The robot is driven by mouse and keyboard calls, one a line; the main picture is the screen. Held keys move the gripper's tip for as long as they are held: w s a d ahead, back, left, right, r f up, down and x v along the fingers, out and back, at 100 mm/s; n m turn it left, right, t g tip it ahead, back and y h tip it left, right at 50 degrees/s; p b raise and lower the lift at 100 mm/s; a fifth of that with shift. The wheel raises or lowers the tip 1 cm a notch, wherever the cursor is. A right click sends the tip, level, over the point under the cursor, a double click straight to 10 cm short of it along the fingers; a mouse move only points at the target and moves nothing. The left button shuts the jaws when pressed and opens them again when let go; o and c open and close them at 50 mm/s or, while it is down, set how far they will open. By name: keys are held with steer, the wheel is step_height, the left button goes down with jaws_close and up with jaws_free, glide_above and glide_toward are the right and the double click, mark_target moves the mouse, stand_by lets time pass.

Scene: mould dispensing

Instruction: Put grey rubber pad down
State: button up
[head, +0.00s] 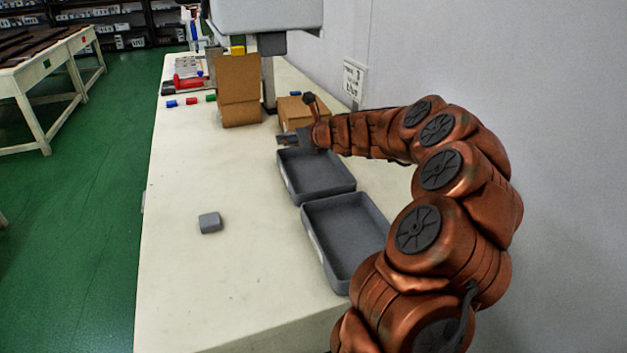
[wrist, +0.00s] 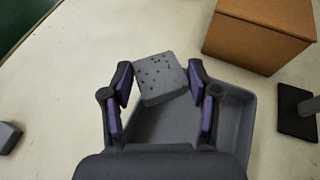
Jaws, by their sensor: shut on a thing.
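The grey rubber pad (wrist: 160,72) is a squarish grey block with dark specks on its face, seen in the wrist view. My gripper (wrist: 160,84) is shut on it, with purple-lined fingers on either side. In the head view my gripper (head: 289,139) is at the far end of the far grey tray (head: 322,192). In the wrist view the pad overlaps the tray's (wrist: 240,120) far rim. I cannot tell its height above the tray. A similar grey block (head: 209,223) lies alone on the table, left of the trays.
A nearer grey tray (head: 312,238) looks empty. A cardboard box (head: 239,88) and a lower brown box (head: 291,112) stand beyond the trays. Small coloured pieces (head: 191,101) lie at the back left. The table's (head: 190,280) left front is clear. A wall bounds the right.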

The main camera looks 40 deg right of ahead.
mark_target(301, 169)
steer(key=shift+d+r, duration=0.25)
steer(key=shift+d, duration=0.9)
step_height(301, 169, down, 10)
steer(key=b, duration=0.3)
steer(key=shift+r, duration=0.15)
steer(key=o, duration=0.9)
steer(key=shift+s+d+r, duration=0.1)
steer(key=shift+s+r, duration=0.2)
steer(key=shift+s, duration=0.1)
steer(key=shift+p+v, duration=0.9)
steer(key=shift+v, duration=4.6)
